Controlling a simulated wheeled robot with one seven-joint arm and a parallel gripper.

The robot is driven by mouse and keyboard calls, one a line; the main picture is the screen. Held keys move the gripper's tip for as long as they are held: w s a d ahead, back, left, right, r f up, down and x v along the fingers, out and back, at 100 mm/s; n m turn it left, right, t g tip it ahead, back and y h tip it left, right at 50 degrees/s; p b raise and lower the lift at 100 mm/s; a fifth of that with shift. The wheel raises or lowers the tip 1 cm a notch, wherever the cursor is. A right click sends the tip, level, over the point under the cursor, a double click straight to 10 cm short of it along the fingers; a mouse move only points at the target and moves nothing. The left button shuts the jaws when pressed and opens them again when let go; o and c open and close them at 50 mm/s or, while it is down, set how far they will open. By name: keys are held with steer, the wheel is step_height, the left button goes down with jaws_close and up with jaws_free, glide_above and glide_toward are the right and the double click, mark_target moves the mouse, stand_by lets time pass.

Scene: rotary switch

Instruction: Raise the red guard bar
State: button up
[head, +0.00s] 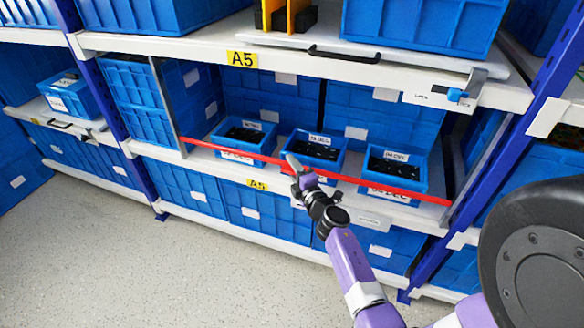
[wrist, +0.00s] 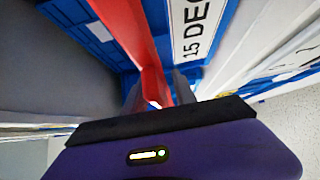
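The red guard bar (head: 375,184) runs across the front of the middle shelf bay, low in front of the small blue bins, sloping down to the right in the head view. Grey side arms (head: 167,108) meet it at its ends. My gripper (head: 293,165) is at the bar's middle, in front of the centre bin. In the wrist view, the bar (wrist: 148,62) passes between the two grey fingers (wrist: 158,92). The fingers lie close against both sides of it and look shut on it. The exact contact is partly hidden by the palm edge.
Three blue bins with dark contents (head: 314,150) stand behind the bar. Above, a shelf edge with a yellow A5 label (head: 242,59) carries a black handle (head: 344,56) and a blue knob (head: 457,95) beside small lettering. Blue uprights (head: 530,110) flank the bay. Grey floor is open in front.

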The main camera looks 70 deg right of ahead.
jaws_close()
steer(key=shift+a, duration=0.1)
stand_by(1.3)
